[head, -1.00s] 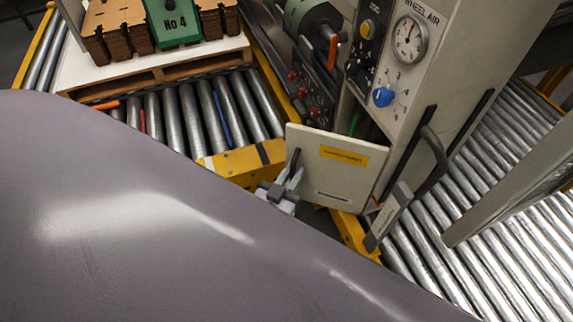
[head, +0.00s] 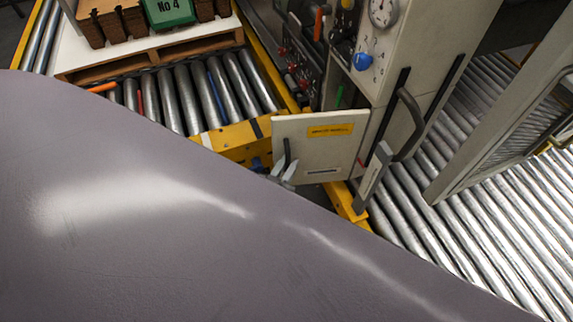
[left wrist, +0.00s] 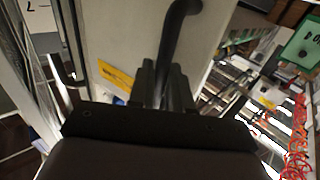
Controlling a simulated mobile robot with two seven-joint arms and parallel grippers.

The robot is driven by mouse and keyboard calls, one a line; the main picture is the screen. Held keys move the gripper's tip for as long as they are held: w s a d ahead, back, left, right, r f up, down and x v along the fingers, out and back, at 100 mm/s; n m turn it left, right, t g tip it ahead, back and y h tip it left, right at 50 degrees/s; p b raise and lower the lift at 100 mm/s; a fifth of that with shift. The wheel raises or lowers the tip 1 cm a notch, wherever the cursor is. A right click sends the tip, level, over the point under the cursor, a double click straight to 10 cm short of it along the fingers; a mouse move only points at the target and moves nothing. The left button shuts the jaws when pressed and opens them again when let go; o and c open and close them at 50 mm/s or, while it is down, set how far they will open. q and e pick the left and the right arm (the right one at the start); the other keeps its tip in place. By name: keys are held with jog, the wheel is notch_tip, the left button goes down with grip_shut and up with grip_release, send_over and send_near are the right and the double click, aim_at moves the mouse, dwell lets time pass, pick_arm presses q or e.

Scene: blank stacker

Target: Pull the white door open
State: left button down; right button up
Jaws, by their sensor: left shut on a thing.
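The white door (head: 345,152) is a small flat panel with a yellow label and a dark slot. It stands swung out from the lower part of the grey cabinet (head: 437,45), in the middle of the head view. A dark bar handle (head: 288,150) is near its left edge. My left gripper (head: 286,171) is at this handle and shut on it, partly hidden behind my grey body. In the left wrist view the fingers (left wrist: 165,82) close around the curved black handle (left wrist: 176,30), with the pale door (left wrist: 118,30) beside it. My right gripper is not in view.
A yellow frame (head: 235,138) runs close behind and left of the door. Left rollers (head: 190,95) carry a wooden pallet (head: 150,62). More rollers (head: 480,240) lie to the right. A larger black handle (head: 413,120) sticks out from the cabinet's right side.

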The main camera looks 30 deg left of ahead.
pick_arm(q)
jog(key=shift+w+d+r, duration=0.1)
jog(key=shift+w+d, duration=0.05)
jog(key=shift+d, duration=0.25)
jog(key=c, duration=1.2)
grip_release()
jog(key=shift+a, duration=0.15)
jog(key=shift+s, duration=0.2)
